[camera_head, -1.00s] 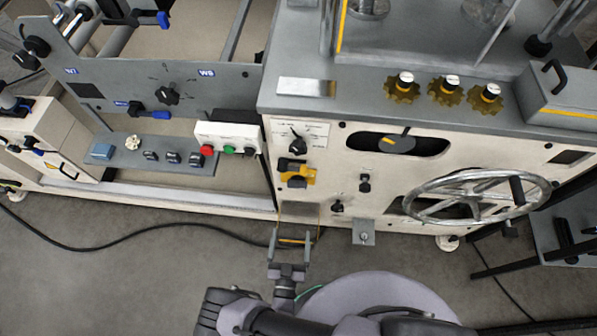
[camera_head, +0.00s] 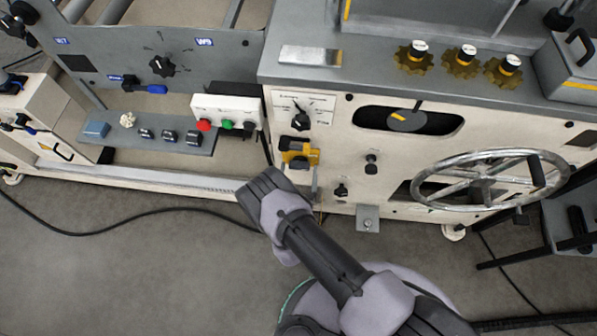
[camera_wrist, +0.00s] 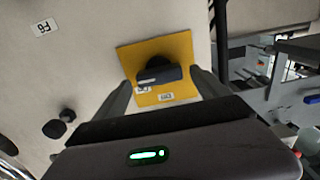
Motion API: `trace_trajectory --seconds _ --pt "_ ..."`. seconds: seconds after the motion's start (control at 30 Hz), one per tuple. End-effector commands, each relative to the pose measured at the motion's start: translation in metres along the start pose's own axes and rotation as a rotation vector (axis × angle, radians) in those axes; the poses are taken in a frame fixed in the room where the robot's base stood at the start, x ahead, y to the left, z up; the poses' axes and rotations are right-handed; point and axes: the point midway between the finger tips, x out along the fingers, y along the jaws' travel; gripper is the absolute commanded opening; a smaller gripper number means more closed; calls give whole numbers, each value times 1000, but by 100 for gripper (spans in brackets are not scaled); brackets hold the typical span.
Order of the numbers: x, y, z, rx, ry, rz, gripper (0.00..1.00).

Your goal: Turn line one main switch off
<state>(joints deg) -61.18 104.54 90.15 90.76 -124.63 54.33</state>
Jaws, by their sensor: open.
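A rotary switch with a black knob (camera_wrist: 158,74) on a yellow plate (camera_wrist: 180,48) is in the middle of the wrist view. The knob's bar lies roughly level in that view. Small white labels on the plate are too small to read. The yellow plate also shows in the head view (camera_head: 299,145) on the cream machine front. My gripper (camera_wrist: 161,82) is open, one finger on each side of the plate's lower part, with the knob between them in the picture. Contact cannot be told. In the head view my arm largely hides the gripper, just below the switch.
A black pointer knob (camera_head: 301,120) with a scale sits above the yellow plate. Smaller knobs (camera_head: 371,162) and a large handwheel (camera_head: 488,181) are to the right. A push-button box (camera_head: 225,115) is at left. A black cable (camera_head: 130,222) lies on the floor.

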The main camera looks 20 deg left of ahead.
Motion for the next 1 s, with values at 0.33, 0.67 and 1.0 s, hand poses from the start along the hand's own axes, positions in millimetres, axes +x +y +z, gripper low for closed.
trace_trajectory --seconds 0.33,0.67,1.0 --pt "0 0 0 0 0 0 25" --pt "-1 0 0 -51 -1 0 21" --pt "-1 -2 -1 -303 -1 -1 21"
